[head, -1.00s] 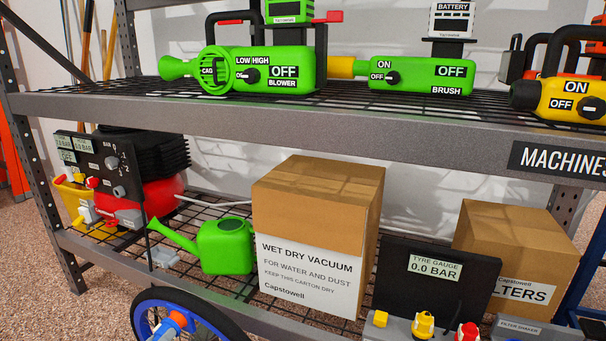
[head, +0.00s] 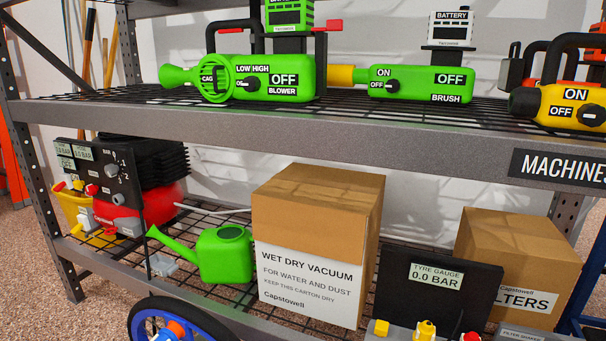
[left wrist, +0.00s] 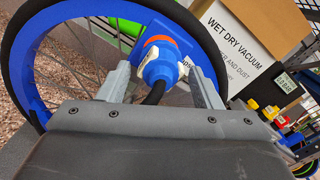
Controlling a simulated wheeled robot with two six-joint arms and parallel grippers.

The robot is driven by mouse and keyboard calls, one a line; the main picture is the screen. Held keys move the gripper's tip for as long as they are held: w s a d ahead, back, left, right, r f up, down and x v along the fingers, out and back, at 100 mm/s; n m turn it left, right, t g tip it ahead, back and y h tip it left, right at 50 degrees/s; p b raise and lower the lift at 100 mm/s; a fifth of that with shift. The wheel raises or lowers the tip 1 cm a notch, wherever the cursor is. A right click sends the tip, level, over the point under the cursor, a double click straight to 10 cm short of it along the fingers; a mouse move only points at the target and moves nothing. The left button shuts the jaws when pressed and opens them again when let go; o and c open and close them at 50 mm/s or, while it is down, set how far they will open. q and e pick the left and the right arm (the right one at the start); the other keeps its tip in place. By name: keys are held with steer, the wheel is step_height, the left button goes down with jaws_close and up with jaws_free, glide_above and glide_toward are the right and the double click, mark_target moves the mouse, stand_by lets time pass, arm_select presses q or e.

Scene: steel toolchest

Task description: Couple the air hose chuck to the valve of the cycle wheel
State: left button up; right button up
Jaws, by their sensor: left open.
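The cycle wheel (head: 188,311), with a blue rim and black tyre, shows only its top at the bottom edge of the head view. In the left wrist view the wheel (left wrist: 18,72) fills the left and top. A blue chuck (left wrist: 160,66) with an orange band, pale side parts and a black hose is in front of the spokes, near the rim. My left gripper (left wrist: 163,82) is open, with one finger either side of the chuck and apart from it. I cannot tell whether the chuck is on the valve, which is hidden. The right gripper is not in view.
A steel shelf unit (head: 300,130) stands behind the wheel. Its lower shelf holds a compressor (head: 105,175), a green watering can (head: 225,255) and a vacuum carton (head: 310,240). A black tyre gauge panel (head: 437,300) reads 0.0 BAR, right of the wheel.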

arm_select(q)
steer(key=b+v, duration=0.3)
steer(key=v, duration=0.4)
steer(key=shift+s, duration=0.35)
steer(key=shift+r, duration=0.1)
stand_by(1.5)
